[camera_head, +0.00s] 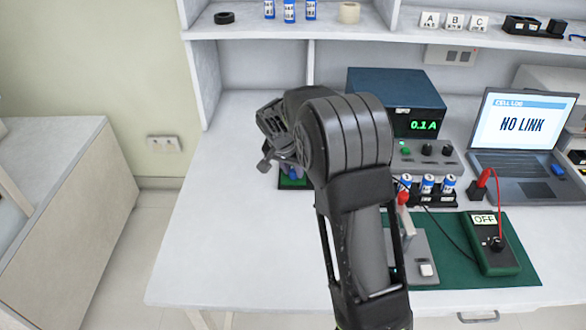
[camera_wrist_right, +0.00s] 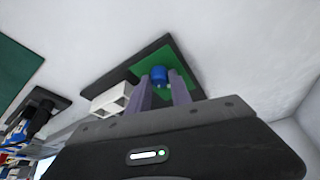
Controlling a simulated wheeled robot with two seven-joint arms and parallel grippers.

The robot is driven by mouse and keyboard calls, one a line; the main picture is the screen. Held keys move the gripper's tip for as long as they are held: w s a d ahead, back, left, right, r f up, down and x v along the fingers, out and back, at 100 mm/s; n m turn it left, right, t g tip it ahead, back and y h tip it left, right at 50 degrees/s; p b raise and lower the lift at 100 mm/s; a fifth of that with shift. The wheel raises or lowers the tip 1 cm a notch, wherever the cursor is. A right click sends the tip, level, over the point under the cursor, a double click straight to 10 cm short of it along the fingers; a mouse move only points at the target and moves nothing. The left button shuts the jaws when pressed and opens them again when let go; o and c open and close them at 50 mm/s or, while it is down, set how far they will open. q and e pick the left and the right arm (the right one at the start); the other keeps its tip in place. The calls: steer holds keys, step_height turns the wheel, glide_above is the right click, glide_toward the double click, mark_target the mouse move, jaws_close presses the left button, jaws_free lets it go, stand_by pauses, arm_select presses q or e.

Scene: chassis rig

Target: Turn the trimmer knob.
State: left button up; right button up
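The trimmer knob is a small blue knob (camera_wrist_right: 160,74) on a green board (camera_wrist_right: 181,57) with a dark base. In the head view, the blue knob (camera_head: 294,174) shows just below my right gripper, with the green board (camera_head: 288,183) partly hidden under it. My right gripper (camera_head: 278,160) is over the board. In the right wrist view, its two fingers (camera_wrist_right: 161,84) stand apart, one to each side of the knob, with small gaps visible. I cannot tell whether the tips are level with the knob or above it. My left gripper is not in view.
A white block (camera_wrist_right: 111,99) sits beside the green board. The left tabletop (camera_head: 222,240) is clear.

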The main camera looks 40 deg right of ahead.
jaws_close()
steer(key=shift+f+n+y+b, duration=0.1)
steer(key=shift+n+y+b, duration=0.25)
steer(key=shift+n, duration=0.35)
steer(key=shift+n+t, duration=0.3)
steer(key=shift+n, duration=0.3)
steer(key=o, duration=0.5)
jaws_free()
